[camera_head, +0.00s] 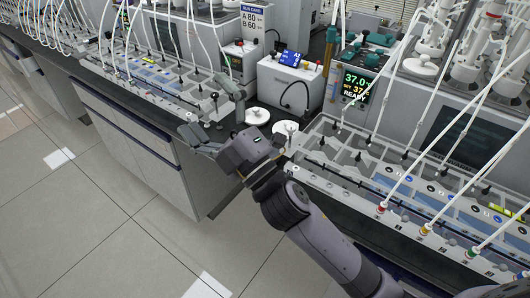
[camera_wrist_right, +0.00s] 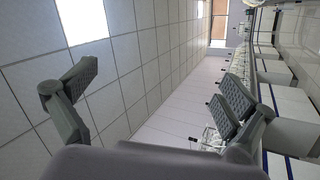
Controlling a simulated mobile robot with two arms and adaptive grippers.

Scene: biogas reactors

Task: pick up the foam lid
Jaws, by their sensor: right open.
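I cannot tell for sure which thing is the foam lid. A white round disc (camera_head: 257,116) with a dark knob lies between the two benches' equipment, and a second white disc (camera_head: 286,128) lies just right of it. Another white round piece (camera_head: 421,66) sits farther right, behind the right-hand bath. My right gripper (camera_head: 208,115) is open and empty, left of the two discs and above the left bench's near end. My left gripper is not in view.
A left bath (camera_head: 150,77) and a right bath (camera_head: 400,190) carry rows of tubes and stoppers. A white box (camera_head: 289,82) and a controller with a lit display (camera_head: 357,85) stand behind the discs. The tiled floor (camera_head: 110,215) at left is clear.

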